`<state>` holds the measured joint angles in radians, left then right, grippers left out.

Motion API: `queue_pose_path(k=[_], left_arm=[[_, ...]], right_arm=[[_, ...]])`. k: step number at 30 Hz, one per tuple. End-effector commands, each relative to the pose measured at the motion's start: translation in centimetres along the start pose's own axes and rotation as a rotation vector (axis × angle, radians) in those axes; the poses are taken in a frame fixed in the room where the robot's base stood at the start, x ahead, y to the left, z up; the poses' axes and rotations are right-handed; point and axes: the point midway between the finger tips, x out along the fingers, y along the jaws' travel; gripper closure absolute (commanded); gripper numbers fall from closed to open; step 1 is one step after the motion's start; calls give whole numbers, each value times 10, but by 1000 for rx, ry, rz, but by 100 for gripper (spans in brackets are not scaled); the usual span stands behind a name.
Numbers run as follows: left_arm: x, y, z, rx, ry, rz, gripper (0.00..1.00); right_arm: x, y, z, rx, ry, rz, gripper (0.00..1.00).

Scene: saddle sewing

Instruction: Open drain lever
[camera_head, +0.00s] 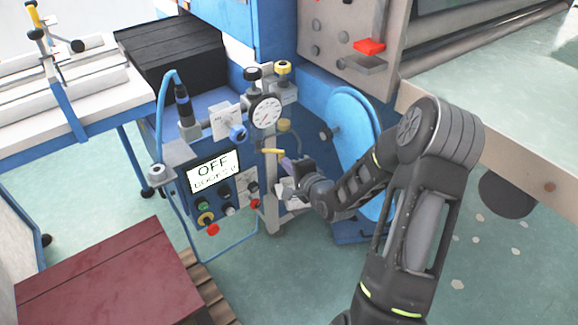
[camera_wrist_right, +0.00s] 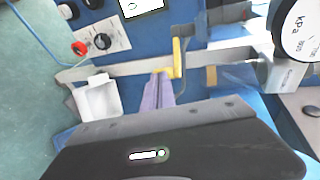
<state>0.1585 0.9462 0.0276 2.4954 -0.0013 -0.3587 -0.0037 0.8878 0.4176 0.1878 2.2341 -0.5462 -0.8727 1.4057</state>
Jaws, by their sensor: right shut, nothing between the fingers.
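A yellow-handled lever (camera_head: 271,151) sits on the vertical metal pipe below the round pressure gauge (camera_head: 265,111). In the right wrist view the yellow lever (camera_wrist_right: 178,58) is L-shaped, just beyond my fingertips. My right gripper (camera_head: 287,163) is beside the pipe, just below and right of the lever. Its purple-grey fingers (camera_wrist_right: 160,76) are shut with nothing between them. The tips look very close to the lever's lower end; I cannot tell if they touch. My left gripper is out of view.
A control box with an "OFF" display (camera_head: 214,170) and several knobs stands left of the pipe. A blue wheel guard (camera_head: 352,130) is close behind my right arm. A dark red block (camera_head: 105,275) stands at front left.

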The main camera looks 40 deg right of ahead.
Motion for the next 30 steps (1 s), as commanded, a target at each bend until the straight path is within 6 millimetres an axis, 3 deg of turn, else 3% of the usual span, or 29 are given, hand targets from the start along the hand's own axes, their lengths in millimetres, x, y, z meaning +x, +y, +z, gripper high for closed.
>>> queue_pose_path(k=[8,30], left_arm=[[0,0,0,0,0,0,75],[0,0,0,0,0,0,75]], right_arm=[[16,-4,-19,0,0,0,100],[7,-3,-6,0,1,-1,100]])
